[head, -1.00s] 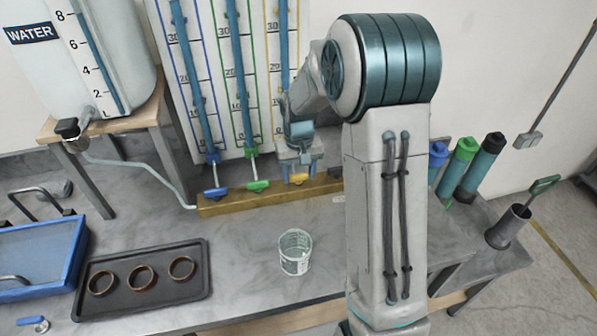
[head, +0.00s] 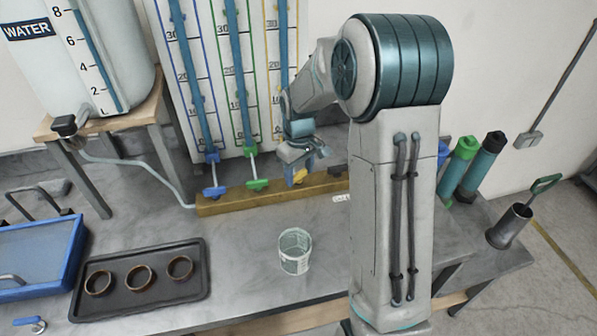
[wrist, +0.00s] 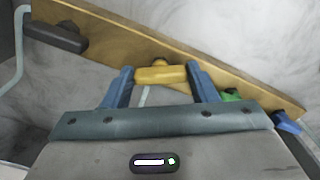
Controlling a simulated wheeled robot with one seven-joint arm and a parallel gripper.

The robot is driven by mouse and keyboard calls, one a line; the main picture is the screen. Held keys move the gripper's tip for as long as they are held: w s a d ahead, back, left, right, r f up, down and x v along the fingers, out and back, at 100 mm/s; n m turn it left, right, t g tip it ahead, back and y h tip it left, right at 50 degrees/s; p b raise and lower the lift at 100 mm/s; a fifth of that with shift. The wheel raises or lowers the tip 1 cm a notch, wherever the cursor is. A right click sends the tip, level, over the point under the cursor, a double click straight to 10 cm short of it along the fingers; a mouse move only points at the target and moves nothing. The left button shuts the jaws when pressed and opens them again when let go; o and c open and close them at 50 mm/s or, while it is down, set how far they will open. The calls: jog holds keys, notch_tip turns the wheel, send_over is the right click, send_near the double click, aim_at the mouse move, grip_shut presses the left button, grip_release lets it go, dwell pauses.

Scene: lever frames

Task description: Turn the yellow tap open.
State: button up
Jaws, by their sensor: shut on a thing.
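The yellow tap (head: 300,176) is on the wooden bar at the foot of the measuring board, right of the green tap (head: 257,184) and blue tap (head: 213,191). In the wrist view its yellow handle (wrist: 160,75) lies between the two blue fingers of my gripper (wrist: 161,80), which is shut on it. The handle lies at an angle to the bar's length. In the head view my gripper (head: 298,167) is over the tap and partly hides it. I cannot see any flow.
The wooden bar (head: 235,203) also carries a dark tap (wrist: 58,37) beside the yellow one. A clear beaker (head: 294,262) stands on the bench in front. A dark tray (head: 190,290) with three rings lies at left.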

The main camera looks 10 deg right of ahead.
aim_at(299, 173)
jog(key=n, duration=0.6)
jog(key=shift+w+d+r+p, duration=0.1)
jog(key=shift+w+p, duration=0.05)
jog(key=shift+p, duration=0.15)
jog(key=n+p, duration=0.1)
jog(key=n, duration=0.5)
jog(key=shift+w+p, duration=0.1)
jog(key=shift+p, duration=0.2)
jog(key=o, duration=1)
notch_tip(299, 173, up, 14)
jog(key=shift+f+b, duration=0.1)
jog(key=shift+b, duration=0.4)
